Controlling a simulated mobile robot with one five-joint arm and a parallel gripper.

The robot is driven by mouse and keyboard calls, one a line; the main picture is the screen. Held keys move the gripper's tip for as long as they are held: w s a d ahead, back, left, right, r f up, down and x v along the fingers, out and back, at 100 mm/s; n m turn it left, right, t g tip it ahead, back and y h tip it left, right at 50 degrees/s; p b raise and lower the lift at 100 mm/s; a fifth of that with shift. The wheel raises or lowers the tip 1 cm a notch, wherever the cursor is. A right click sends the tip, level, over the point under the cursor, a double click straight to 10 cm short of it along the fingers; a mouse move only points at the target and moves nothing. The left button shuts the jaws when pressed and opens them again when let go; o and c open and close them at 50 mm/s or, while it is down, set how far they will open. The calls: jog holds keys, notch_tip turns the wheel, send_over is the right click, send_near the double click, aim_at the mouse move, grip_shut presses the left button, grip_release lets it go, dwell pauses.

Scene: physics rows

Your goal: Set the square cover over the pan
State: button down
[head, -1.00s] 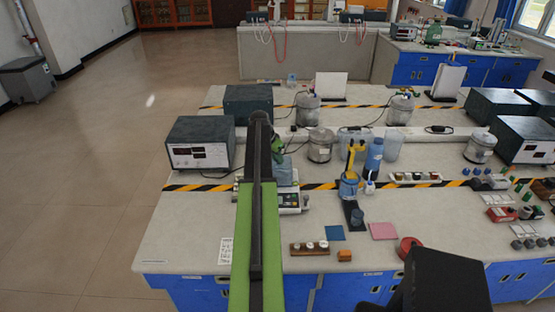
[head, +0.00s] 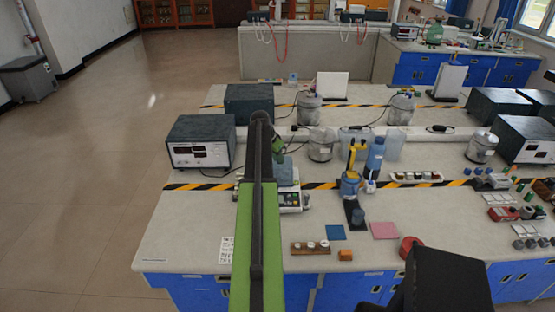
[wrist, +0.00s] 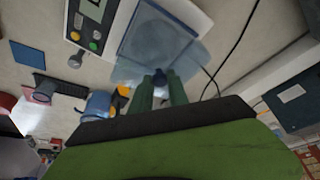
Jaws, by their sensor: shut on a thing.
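The square cover (wrist: 158,42) is a clear bluish box with a dark blue knob (wrist: 160,77) on top. It also shows in the head view (head: 284,173). My gripper (wrist: 160,84) has green fingers shut on the knob from either side, and it shows partly behind my arm in the head view (head: 278,148). The cover is over the balance (wrist: 100,20), whose display and buttons show beside it. The balance also shows in the head view (head: 291,200). I cannot tell whether the cover touches the balance.
A dark power unit (head: 200,143) stands left of the balance. A blue bottle (head: 375,158) and a blue-and-yellow device (head: 351,180) stand to its right. A rack (head: 310,248), blue mat (head: 335,232) and pink mat (head: 384,230) lie nearer the front edge. A cable (wrist: 232,45) runs beside the cover.

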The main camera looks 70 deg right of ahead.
jog(key=shift+f, duration=0.2)
jog(key=c, duration=1.2)
grip_release()
jog(key=o, duration=1.2)
jog(key=shift+w, duration=0.1)
jog(key=shift+r, duration=0.1)
notch_tip(320, 180, up, 8)
jog(key=p, duration=0.8)
jog(key=shift+w, duration=0.1)
